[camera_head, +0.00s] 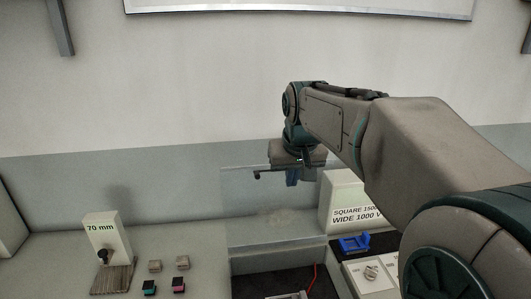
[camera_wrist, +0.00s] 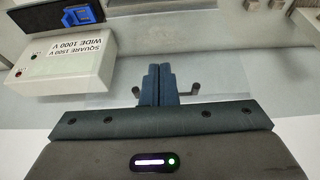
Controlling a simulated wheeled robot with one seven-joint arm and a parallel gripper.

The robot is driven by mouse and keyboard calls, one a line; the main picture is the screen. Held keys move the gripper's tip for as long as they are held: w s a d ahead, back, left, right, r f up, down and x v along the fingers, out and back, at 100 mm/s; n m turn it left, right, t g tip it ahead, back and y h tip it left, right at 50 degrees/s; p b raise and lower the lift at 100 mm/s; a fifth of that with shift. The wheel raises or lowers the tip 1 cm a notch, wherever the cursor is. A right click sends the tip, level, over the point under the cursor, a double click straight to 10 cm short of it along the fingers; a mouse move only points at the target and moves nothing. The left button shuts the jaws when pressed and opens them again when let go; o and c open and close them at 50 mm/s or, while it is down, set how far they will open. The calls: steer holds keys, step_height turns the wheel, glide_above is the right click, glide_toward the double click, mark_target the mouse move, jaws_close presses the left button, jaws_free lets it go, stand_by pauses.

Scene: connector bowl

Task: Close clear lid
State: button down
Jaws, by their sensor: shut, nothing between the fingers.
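The clear lid (camera_head: 262,212) stands raised at the back of an open box (camera_head: 240,266) in the head view. It is see-through, and its upper edge lies near my gripper (camera_head: 292,180). In the wrist view the lid shows as a faint clear sheet (camera_wrist: 105,99) with a dark handle (camera_wrist: 195,89) on it, one end to each side of my fingers. My gripper (camera_wrist: 157,72) is shut and empty, with its two fingers together. The fingers hide the middle of the handle. I cannot tell whether they touch the lid.
A white box labelled "SQUARE 1500 V WIDE 1000 V" (camera_head: 345,200) stands right of the lid, with a blue part (camera_head: 355,243) before it. A red wire (camera_head: 315,277) lies in the open box. Left are a "70 mm" block (camera_head: 105,235) and several small blocks (camera_head: 155,266).

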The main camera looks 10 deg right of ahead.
steer(key=w+r+p, duration=0.1)
steer(key=w+r, duration=0.3)
steer(key=w, duration=1.4)
steer(key=p+x, duration=0.3)
steer(key=x, duration=0.7)
steer(key=shift+s+d+r+t+p, duration=0.1)
steer(key=shift+s+d+t+p, duration=0.05)
steer(key=shift+s, duration=0.8)
steer(key=shift+s+d+t+p, duration=0.1)
steer(key=shift+s+t+p, duration=0.05)
steer(key=shift+s, duration=0.8)
steer(key=shift+s+b, duration=0.15)
steer(key=shift+b, duration=0.25)
